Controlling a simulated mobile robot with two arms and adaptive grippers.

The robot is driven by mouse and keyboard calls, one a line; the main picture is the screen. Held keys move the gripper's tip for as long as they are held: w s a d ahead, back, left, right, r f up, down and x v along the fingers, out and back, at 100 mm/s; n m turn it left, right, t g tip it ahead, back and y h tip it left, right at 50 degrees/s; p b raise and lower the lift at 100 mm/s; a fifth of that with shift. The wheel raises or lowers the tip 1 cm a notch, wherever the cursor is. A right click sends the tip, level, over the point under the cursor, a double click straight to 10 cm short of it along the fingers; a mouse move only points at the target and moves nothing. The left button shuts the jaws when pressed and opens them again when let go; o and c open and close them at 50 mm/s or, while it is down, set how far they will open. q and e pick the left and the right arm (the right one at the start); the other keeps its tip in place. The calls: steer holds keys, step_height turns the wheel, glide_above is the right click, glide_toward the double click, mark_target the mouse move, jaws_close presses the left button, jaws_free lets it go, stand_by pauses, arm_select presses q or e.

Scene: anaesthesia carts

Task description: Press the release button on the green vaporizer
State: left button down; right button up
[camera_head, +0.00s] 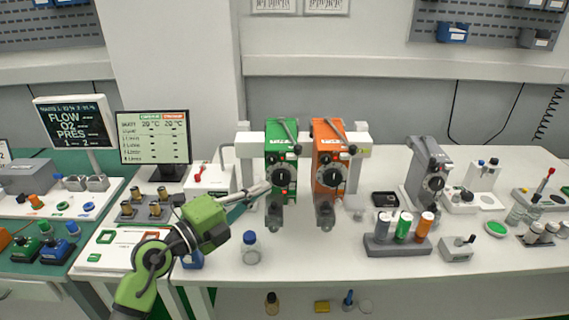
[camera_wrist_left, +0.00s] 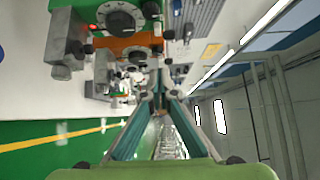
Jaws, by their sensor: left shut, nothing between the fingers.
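The green vaporizer (camera_head: 282,155) stands upright on the white bench, with a black dial on its front and a lever on top. A small red spot (camera_head: 284,191) shows low on its front; I cannot tell whether this is the release button. In the left wrist view the green vaporizer (camera_wrist_left: 75,12) is cut off at the top left, with its dial and a lit red spot. My left gripper (camera_head: 264,188) is shut and empty, its tips at the lower left of the green vaporizer; contact cannot be told. Its closed fingers (camera_wrist_left: 158,98) also show in the wrist view. My right gripper is not in view.
An orange vaporizer (camera_head: 328,150) stands close to the right of the green one. A blue-capped bottle (camera_head: 250,248) stands below my left gripper. A rack of coloured cylinders (camera_head: 397,245) and a grey vaporizer (camera_head: 424,170) are further right.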

mark_target(297, 158)
arm_select(q)
steer(key=shift+w+d+r+p, duration=0.15)
steer(key=shift+w+d, duration=0.8)
steer(key=shift+w, duration=0.7)
steer(key=shift+w+d+p, duration=0.15)
steer(key=shift+w+d, duration=0.8)
steer(key=shift+w, duration=0.65)
steer(key=shift+w+d+r+p, duration=0.15)
steer(key=shift+w+d, duration=0.8)
steer(key=shift+w, duration=0.7)
steer(key=shift+f, duration=0.1)
